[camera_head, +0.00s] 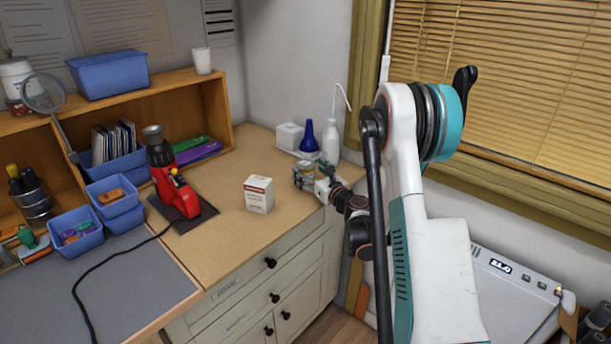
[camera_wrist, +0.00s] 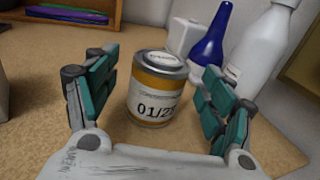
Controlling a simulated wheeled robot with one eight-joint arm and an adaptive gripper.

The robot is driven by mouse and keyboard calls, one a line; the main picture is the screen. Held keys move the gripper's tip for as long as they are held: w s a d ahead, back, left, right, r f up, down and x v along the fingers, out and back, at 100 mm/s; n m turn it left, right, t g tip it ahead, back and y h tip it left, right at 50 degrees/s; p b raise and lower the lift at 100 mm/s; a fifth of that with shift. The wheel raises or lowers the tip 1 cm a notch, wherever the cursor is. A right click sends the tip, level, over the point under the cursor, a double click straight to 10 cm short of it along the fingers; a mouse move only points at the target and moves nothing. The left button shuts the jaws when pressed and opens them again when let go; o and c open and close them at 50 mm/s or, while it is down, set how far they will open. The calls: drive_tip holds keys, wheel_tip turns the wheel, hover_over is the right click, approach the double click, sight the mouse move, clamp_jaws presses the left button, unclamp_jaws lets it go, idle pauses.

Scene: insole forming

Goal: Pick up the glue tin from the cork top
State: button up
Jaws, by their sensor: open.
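In the head view the tin (camera_head: 306,168) is small and partly hidden by my gripper (camera_head: 313,178), near the right edge of the cork top (camera_head: 228,236). In the wrist view my gripper (camera_wrist: 157,100) is open, with one teal-padded finger on each side of the tin. A gap shows between the left finger and the tin; the right finger is close to it, and contact there is unclear.
A blue bottle (camera_head: 309,137), a white bottle (camera_head: 331,142) and a white box (camera_head: 290,135) stand just behind the tin. A white carton (camera_head: 259,195) and a red machine (camera_head: 172,180) stand to the left. Cork between carton and tin is clear.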

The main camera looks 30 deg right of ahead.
drive_tip(key=w, duration=0.3)
drive_tip(key=shift+w+a+b, duration=0.1)
drive_tip(key=shift+b, duration=0.25)
drive_tip(key=c, duration=1.3)
